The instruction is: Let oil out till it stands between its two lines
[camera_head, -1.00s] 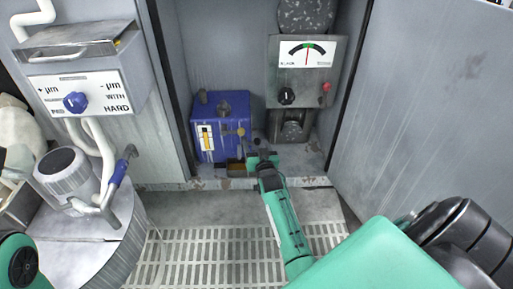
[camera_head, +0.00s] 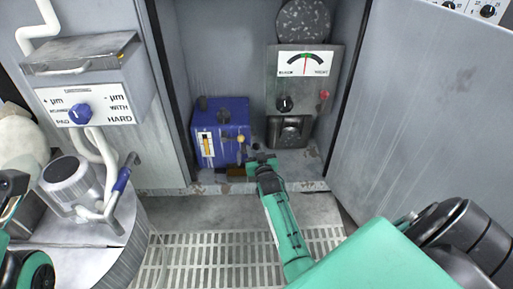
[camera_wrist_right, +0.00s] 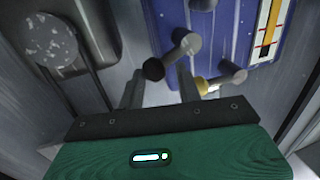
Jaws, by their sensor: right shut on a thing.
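The blue oil tank (camera_head: 229,117) stands on the cabinet floor at the left. Its sight gauge (camera_head: 208,145), a pale strip with an amber column, is on the front; the wrist view shows it (camera_wrist_right: 268,30) with red marks, partly cut off. I cannot read the level exactly against the lines. My right gripper (camera_head: 256,163) is low in front of the tank's right side. In the wrist view its fingers (camera_wrist_right: 158,88) are around a dark-ended tap handle (camera_wrist_right: 154,69), with a brass-collared fitting (camera_wrist_right: 205,86) close beside. My left gripper does not show clearly.
A grey box with a dial (camera_head: 304,63) stands right of the tank. A small brown tray (camera_head: 236,172) lies below the tank front. The cabinet door (camera_head: 420,110) is at the right. The grated floor (camera_head: 200,255) is clear.

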